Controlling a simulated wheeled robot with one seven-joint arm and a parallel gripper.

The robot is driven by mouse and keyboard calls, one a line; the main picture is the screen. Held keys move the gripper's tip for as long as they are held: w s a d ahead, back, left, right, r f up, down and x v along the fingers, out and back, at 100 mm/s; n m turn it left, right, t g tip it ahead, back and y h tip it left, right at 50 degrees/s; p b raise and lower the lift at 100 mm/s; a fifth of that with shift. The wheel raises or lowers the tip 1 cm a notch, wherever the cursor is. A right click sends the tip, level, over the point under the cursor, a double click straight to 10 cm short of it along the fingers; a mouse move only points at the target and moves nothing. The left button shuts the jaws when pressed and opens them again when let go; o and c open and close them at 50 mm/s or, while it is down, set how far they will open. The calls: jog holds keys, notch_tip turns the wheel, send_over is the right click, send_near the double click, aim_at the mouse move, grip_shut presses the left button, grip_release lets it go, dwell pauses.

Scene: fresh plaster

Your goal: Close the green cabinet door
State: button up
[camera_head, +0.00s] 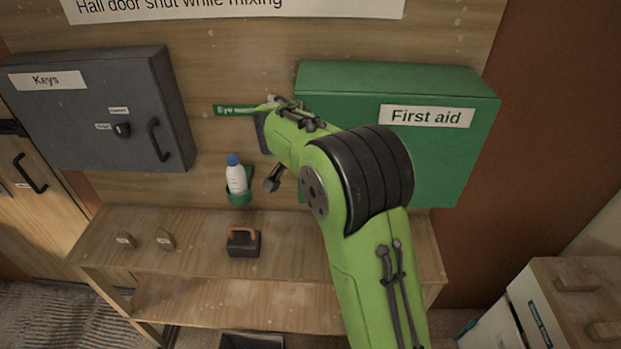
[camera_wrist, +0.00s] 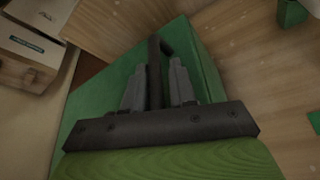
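The green cabinet (camera_head: 446,155) labelled "First aid" hangs on the wall at the right in the head view. My arm covers much of its front left part. I cannot tell whether its door stands fully flush. In the wrist view the green cabinet (camera_wrist: 205,62) fills the middle, and a dark bar handle (camera_wrist: 154,70) runs between the two grey fingers of my gripper (camera_wrist: 157,85). The fingers stand on either side of the handle, very close to it. Whether they press on it is unclear.
A grey "Keys" cabinet (camera_head: 75,125) hangs at the left. A white bottle with a blue cap (camera_head: 236,175) sits in a green wall holder near my arm. Below, a wooden bench (camera_head: 200,255) bears a dark block with an orange handle (camera_head: 243,242).

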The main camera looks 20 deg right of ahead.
jog(key=p+v, duration=0.4)
jog(key=v, duration=1.2)
jog(key=shift+w+d+f, duration=0.1)
jog(key=s+d+f+n+t+y+b, duration=0.1)
jog(key=s+d+f+n+b, duration=0.15)
jog(key=s, duration=0.55)
jog(key=s+d+f+n+t+y+b, duration=0.1)
jog(key=s+f+n+b, duration=0.2)
jog(key=s, duration=0.4)
jog(key=s+a+f+n+y+b, duration=0.1)
jog(key=s+a+f+n+b, duration=0.2)
jog(key=s+f, duration=0.4)
jog(key=s+a+n, duration=0.1)
jog(key=s, duration=0.3)
jog(key=shift+f+t+y, duration=0.3)
jog(key=shift+f, duration=0.05)
jog(key=shift+s+n, duration=0.15)
jog(key=shift+n, duration=0.1)
